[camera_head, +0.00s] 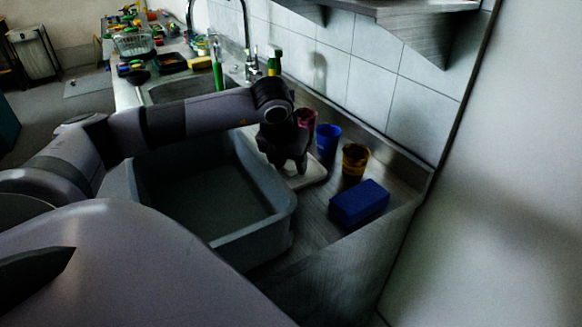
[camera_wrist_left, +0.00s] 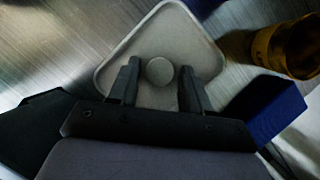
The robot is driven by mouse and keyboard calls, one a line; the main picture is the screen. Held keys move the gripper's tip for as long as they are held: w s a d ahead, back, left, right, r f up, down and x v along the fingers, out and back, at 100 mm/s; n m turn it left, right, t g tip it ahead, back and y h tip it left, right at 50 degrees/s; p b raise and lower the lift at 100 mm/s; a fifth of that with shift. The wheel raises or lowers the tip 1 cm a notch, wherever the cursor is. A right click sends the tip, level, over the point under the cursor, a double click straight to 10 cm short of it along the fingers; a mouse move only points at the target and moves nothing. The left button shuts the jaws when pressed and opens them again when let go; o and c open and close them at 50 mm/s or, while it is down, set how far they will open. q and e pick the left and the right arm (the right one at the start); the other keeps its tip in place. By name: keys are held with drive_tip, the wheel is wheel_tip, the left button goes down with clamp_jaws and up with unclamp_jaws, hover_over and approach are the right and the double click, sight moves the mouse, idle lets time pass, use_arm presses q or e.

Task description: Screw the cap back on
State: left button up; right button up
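A small round grey piece (camera_wrist_left: 160,71), perhaps the cap, shows from above over a pale square tray (camera_wrist_left: 190,35). I cannot tell whether it lies on the tray or tops a container. My left gripper (camera_wrist_left: 160,88) points down over the tray, its two fingers on either side of the round piece with gaps between. It is open. In the head view my left gripper (camera_head: 289,168) hangs over the near part of the tray (camera_head: 314,174) and hides the round piece. No bottle can be made out. My right gripper is not in view.
A large grey tub (camera_head: 280,215) stands left of the tray. Magenta (camera_head: 306,118), blue (camera_head: 328,138) and yellow (camera_head: 356,159) cups stand along the wall side. A blue box (camera_head: 359,204) lies nearer. The sink (camera_head: 180,88) is farther back. Bare counter (camera_head: 320,235) shows in front.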

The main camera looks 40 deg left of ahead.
sight(290, 168)
use_arm(q)
drive_tip(key=c, duration=0.7)
drive_tip(key=shift+r, duration=0.15)
wheel_tip(290, 168, up, 10)
drive_tip(key=shift+f, duration=0.1)
